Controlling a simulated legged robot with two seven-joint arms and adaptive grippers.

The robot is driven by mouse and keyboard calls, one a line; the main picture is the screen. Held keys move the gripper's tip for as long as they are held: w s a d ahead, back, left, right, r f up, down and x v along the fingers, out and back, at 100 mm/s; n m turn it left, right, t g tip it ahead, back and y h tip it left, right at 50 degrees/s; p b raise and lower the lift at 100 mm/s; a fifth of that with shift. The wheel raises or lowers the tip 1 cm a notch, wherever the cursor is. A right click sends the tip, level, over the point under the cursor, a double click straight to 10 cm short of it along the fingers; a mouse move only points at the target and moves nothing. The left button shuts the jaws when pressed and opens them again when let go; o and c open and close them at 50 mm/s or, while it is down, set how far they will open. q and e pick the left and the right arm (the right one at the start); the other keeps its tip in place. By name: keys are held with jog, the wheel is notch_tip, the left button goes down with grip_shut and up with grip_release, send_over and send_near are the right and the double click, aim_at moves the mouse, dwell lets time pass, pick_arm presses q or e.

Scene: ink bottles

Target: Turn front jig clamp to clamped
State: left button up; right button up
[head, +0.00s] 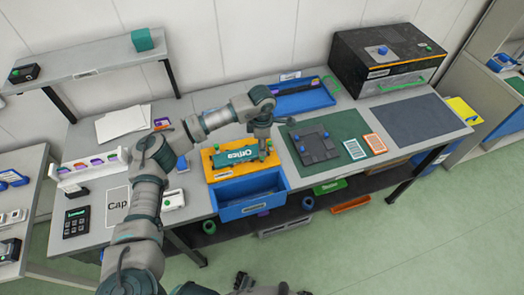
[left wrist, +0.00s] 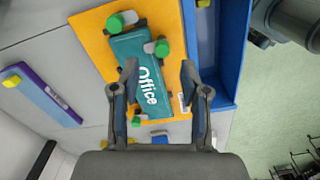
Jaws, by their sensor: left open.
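An orange jig board (head: 213,176) lies on the workbench, holding a teal block (head: 236,156) with white lettering. In the left wrist view the block (left wrist: 139,83) reads "Office". Green-knobbed clamps stand beside it: one (left wrist: 115,22) at its far end, another (left wrist: 162,48) on the side toward the blue bin. The latter appears to be the front clamp. My left gripper (left wrist: 159,72) is open and empty over the board, its fingers to either side of the line to that knob, apart from it. My right gripper (head: 243,281) seems partly in view at the bottom edge, too cropped to judge.
A blue bin (head: 250,211) juts out directly in front of the board. A dark fixture (head: 316,147) stands on a green mat to the right. A blue tray (head: 305,101) lies behind.

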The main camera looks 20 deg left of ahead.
pick_arm(q)
notch_tip(320, 180, up, 7)
dwell(0.7)
